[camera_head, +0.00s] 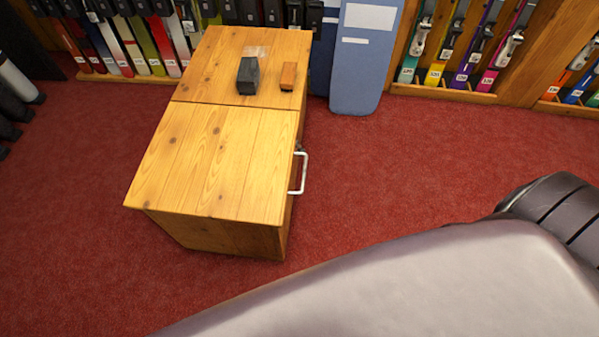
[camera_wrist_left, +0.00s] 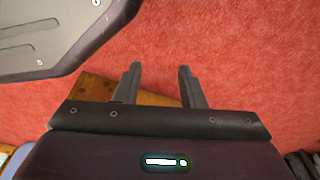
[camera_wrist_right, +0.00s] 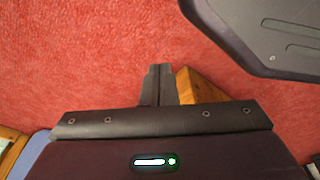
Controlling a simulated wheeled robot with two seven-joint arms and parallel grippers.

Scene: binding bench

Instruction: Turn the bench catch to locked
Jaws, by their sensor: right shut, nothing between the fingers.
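The wooden bench (camera_head: 205,155) stands on the red carpet in the head view. A white bar handle (camera_head: 304,172) sticks out from its right side, with a small dark fitting at its upper end. I cannot tell from here whether this is the catch or which way it is set. My left gripper (camera_wrist_left: 160,68) is open and empty above carpet, with a wooden edge (camera_wrist_left: 145,98) behind its fingers. My right gripper (camera_wrist_right: 158,69) is shut and empty, with a wooden corner (camera_wrist_right: 200,87) just right of its fingers. Neither gripper shows in the head view.
A dark block (camera_head: 248,76) and an orange-brown block (camera_head: 288,76) lie on the bench's far end. A blue board (camera_head: 360,60) leans behind it. Ski racks (camera_head: 480,88) line the back. Carpet (camera_head: 430,160) right of the bench is clear. My grey arm fills the lower right.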

